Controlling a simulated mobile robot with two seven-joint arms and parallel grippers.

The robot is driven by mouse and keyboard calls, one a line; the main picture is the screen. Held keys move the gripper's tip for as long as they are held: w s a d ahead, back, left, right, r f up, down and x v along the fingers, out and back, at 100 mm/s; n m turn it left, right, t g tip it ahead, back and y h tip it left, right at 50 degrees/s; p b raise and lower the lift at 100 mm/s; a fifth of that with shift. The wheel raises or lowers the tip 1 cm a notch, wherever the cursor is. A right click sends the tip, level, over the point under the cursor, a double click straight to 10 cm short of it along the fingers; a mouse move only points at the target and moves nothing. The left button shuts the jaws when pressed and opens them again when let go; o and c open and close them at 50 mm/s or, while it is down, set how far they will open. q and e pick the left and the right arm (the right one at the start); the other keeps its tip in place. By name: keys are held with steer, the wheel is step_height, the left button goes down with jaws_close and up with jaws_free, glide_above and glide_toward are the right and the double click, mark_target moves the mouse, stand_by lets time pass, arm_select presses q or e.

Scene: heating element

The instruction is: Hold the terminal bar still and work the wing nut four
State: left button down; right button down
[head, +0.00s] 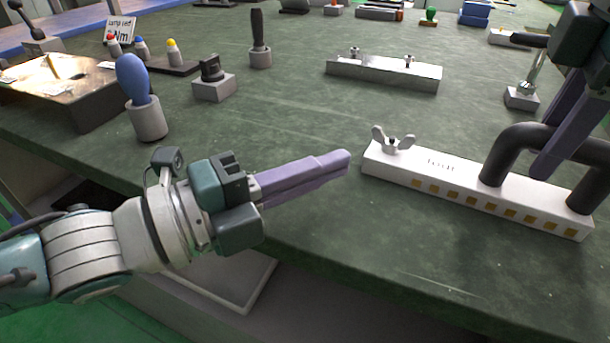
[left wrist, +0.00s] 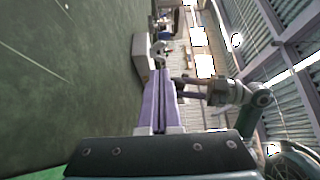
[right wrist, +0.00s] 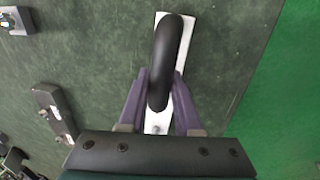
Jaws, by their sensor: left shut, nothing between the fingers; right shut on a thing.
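The white terminal bar (head: 440,172) lies on the green bench at the right of the head view, with a row of yellow squares along its front side. A grey wing nut (head: 393,140) stands on its left end. A black arched handle (head: 522,135) rises from its right part. My right gripper (head: 548,165) is shut on this handle, its fingers on both sides of the black arch (right wrist: 164,62) in the right wrist view. My left gripper (head: 345,160) is shut and empty, pointing right, a little left of the wing nut and apart from it. The left wrist view shows its fingers (left wrist: 160,75) together.
A second grey bar (head: 385,73) with two small wing nuts lies farther back. A blue-handled tool (head: 132,80) stands in a holder at left, near a grey block (head: 213,85) and a black-handled tool (head: 258,35). The bench between is clear.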

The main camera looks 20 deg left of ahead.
arm_select(q)
steer(key=v, duration=0.5)
steer(key=w+a+v, duration=0.1)
steer(key=v, duration=0.1)
steer(key=shift+s+a, duration=0.25)
arm_select(e)
steer(key=shift+f, duration=0.1)
steer(key=c, duration=0.5)
jaws_free()
